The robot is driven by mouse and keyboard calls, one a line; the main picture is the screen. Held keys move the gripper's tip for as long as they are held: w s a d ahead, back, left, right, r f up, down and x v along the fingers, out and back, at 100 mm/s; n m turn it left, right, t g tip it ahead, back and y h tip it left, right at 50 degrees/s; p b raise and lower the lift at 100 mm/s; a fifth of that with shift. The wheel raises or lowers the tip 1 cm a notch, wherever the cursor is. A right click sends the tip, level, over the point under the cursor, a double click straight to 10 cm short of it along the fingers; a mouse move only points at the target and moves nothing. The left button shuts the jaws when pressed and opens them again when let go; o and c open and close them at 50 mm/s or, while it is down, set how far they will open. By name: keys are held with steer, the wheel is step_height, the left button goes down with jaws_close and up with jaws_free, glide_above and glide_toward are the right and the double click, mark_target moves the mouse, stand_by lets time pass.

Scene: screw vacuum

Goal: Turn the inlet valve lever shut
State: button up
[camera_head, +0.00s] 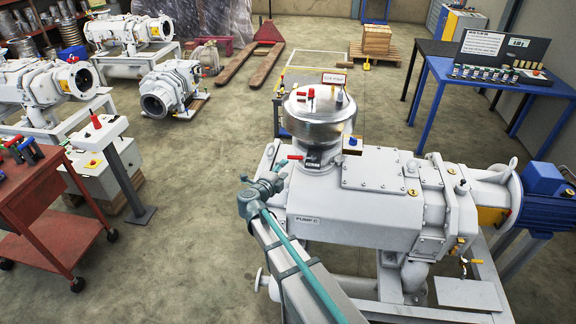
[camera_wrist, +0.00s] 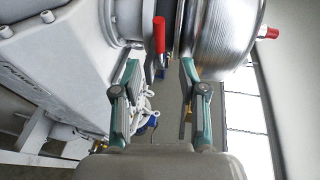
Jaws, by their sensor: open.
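The red valve lever (camera_head: 295,157) sticks out to the left from the neck below the shiny steel vessel (camera_head: 318,118) on the grey pump marked PUMP C (camera_head: 350,195). It also shows in the wrist view as a red handle (camera_wrist: 159,36), its free end pointing toward me. My gripper (camera_wrist: 160,68) is open, one teal finger on each side of the line of the lever. The lever's end lies between or just beyond the fingertips, and I see no contact. In the head view my gripper (camera_head: 284,166) is beside the lever, partly hidden by my wrist.
The steel vessel is close to my right finger in the wrist view, and the pump body lies to the left. A blue workbench (camera_head: 490,85) stands behind at right. A red tool cart (camera_head: 45,200) and more pumps are at left. Open floor lies between.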

steer(key=shift+s+a+r, duration=0.15)
steer(key=shift+s+a, duration=0.15)
steer(key=shift+s, duration=0.25)
